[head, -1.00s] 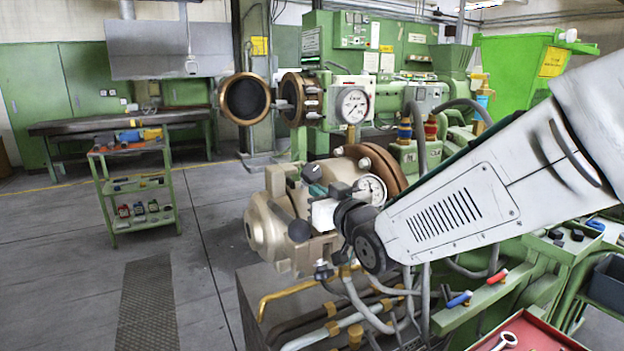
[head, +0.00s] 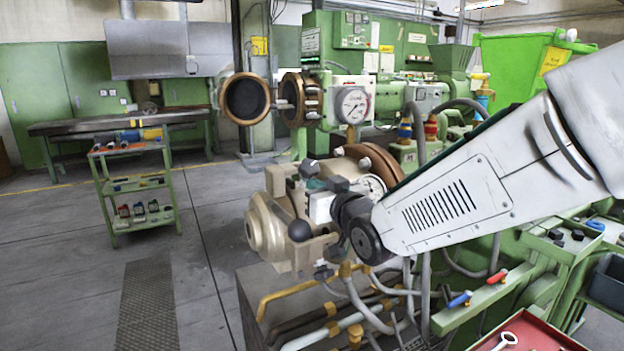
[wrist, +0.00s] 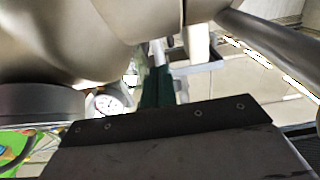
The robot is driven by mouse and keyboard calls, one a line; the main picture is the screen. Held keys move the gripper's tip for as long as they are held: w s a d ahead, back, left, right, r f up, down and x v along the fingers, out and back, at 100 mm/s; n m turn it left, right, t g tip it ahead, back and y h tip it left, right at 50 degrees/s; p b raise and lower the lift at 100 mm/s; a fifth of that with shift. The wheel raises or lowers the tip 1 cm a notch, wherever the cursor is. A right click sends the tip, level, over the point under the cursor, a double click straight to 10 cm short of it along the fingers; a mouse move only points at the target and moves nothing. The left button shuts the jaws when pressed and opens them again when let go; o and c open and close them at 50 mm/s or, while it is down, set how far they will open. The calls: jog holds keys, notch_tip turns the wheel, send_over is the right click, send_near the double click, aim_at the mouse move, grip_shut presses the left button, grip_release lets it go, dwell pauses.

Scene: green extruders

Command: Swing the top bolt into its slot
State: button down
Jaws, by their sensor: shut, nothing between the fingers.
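The bronze-coloured extruder head (head: 268,228) stands in front of me, its round hinged end at the left. A dark ball knob (head: 308,168), apparently on the top bolt, shows at its upper side. A second, lower dark knob (head: 298,230) sits below it. My gripper (head: 318,186) is shut and empty, close to the upper knob at the head's right side. I cannot tell whether they touch. In the wrist view the green part of my gripper (wrist: 158,88) points at the bronze-coloured metal (wrist: 85,45). The slot is hidden or too small to make out.
A dial gauge (head: 373,187) sits close behind my wrist. Hoses and pipes (head: 350,290) run below the head. A second extruder with an open round end (head: 245,98) stands behind. A tool trolley (head: 135,185) is at the left; the floor between is clear.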

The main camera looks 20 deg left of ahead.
jog(key=shift+w+a+r, duration=0.35)
jog(key=shift+a+r, duration=0.05)
jog(key=shift+w+a, duration=0.1)
dwell(0.3)
jog(key=shift+w+a+r, duration=0.3)
jog(key=shift+a, duration=0.1)
